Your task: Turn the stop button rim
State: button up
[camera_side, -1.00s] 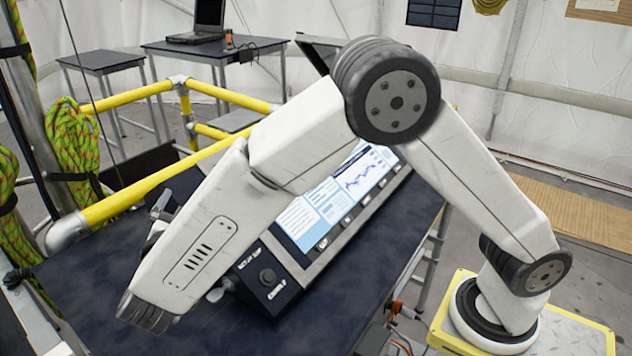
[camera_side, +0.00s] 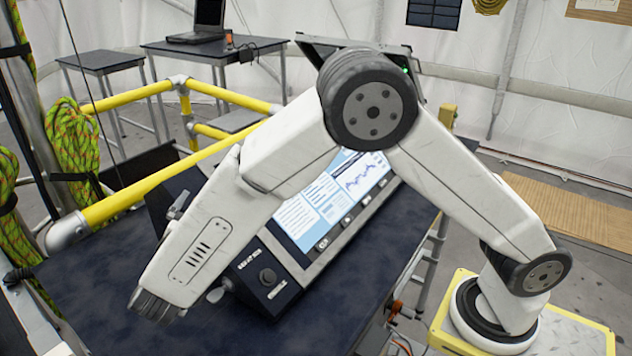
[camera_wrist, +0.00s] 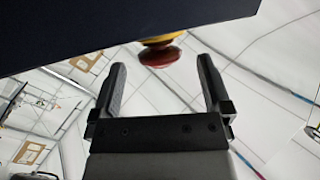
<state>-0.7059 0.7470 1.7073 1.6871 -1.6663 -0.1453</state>
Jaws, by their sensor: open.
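The stop button (camera_wrist: 157,57) shows in the wrist view as a red round head under a yellow collar (camera_wrist: 163,40), at the edge of a dark panel surface (camera_wrist: 90,35). My gripper (camera_wrist: 162,63) is open, with one finger on each side of the red head in the picture. Clear gaps show between the head and both fingers, and I see no contact. I cannot tell the depth between them. In the side view the stop button is not visible, and my forearm hides part of the console. A grey metal part (camera_side: 178,206) shows beyond my wrist there.
A yellow rail (camera_side: 150,185) runs behind the table, and coiled rope (camera_side: 75,150) hangs at left.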

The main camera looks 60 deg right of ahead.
jog(key=shift+x, duration=1.7)
jog(key=c, duration=1.3)
jog(key=shift+m+g, duration=0.5)
jog(key=shift+g, duration=0.2)
jog(key=m+g, duration=0.2)
jog(key=g, duration=0.1)
jog(key=shift+m, duration=0.4)
jog(key=shift+m+g+y, duration=0.5)
jog(key=shift+m+g, duration=1)
jog(key=shift+g, duration=0.6)
